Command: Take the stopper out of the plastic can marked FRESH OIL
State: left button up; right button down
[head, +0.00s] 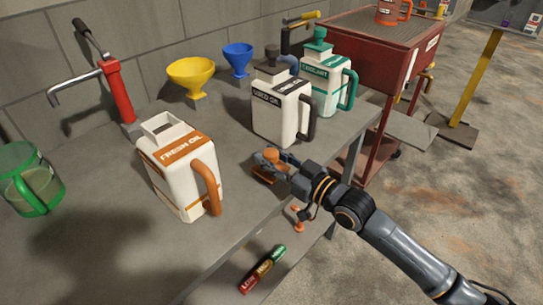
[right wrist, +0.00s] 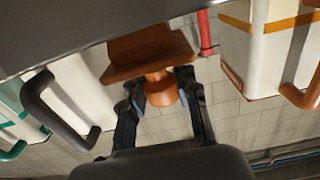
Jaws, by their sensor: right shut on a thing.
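The white plastic can marked FRESH OIL (head: 172,175), with orange trim and an orange handle, stands upright on the bench. Its square top is open, with no stopper in it. My right gripper (head: 270,168) is to the right of this can, apart from it. It is shut on an orange stopper (head: 271,155). In the right wrist view, the stopper (right wrist: 155,48) has a round knob between the fingers and a wide block beyond. Part of the can (right wrist: 245,50) shows at the right of that view. My left gripper is not in view.
The USED OIL can (head: 275,107) and COOLANT can (head: 322,75) stand on the grey bench (head: 215,105) behind. Yellow (head: 190,75) and blue (head: 238,57) funnels are near the wall. A green jug (head: 30,180) stands left. A red cart (head: 375,45) is beyond.

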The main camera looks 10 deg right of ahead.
dwell(0.3)
jog(key=c, duration=0.9)
grip_release()
jog(key=shift+s+f, duration=0.1)
jog(key=v, duration=1.2)
